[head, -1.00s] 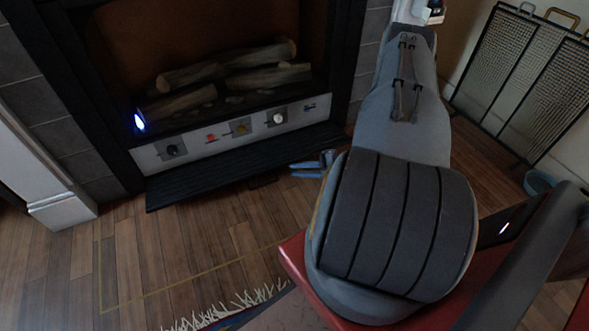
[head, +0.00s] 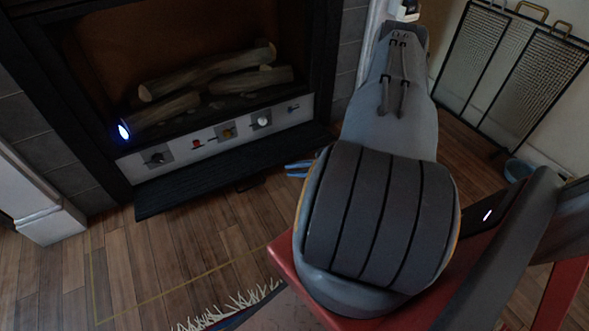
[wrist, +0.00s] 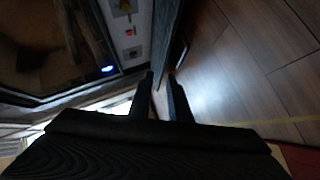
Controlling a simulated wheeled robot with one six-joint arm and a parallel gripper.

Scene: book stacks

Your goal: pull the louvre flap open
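The louvre flap (head: 230,170) is a dark ribbed panel along the bottom of the fireplace, below the pale control strip. It slopes outward near the floor; I cannot tell how far open it is. A small dark piece (head: 250,182), maybe its handle, shows at its lower edge. My gripper (head: 290,169) is low over the floor, near the flap's right end and right of that dark piece. In the wrist view, my gripper (wrist: 160,77) has its two fingers apart with a gap between them. The flap's dark edge (wrist: 171,40) runs just beyond the fingertips; contact is unclear.
The control strip (head: 215,137) carries several knobs below the logs (head: 215,80). Wooden floor (head: 190,235) is clear before the flap; a fringed rug (head: 230,305) lies nearer.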

